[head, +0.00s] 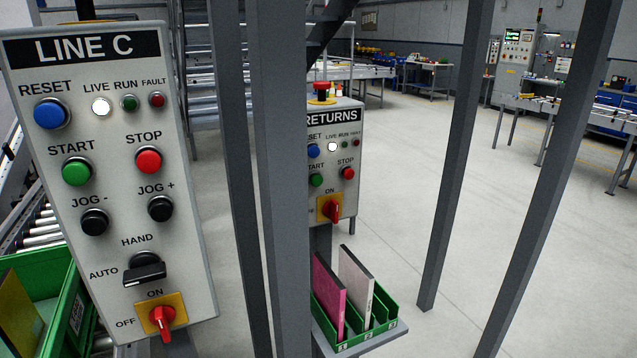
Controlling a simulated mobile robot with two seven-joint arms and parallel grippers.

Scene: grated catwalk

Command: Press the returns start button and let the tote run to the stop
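The RETURNS panel (333,160) stands mid-picture behind a grey post that covers part of its left edge. Its green START button (316,180) shows just right of the post, with the red STOP button (347,172) beside it. Its LIVE lamp (332,147) is bright white; the RUN lamp (344,146) looks dark green. Its red rotary switch (331,208) is under the word ON. A green tote (70,300) with a yellow item inside is cut off at the lower left, by rollers. I cannot tell which line it belongs to. Neither gripper is in view.
The LINE C panel (110,180) is close at left, with its own green START button (76,172). Grey posts (281,180) stand between me and the RETURNS panel. A green slotted holder (378,318) with upright pink and white items sits on a shelf below it. Open floor lies right.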

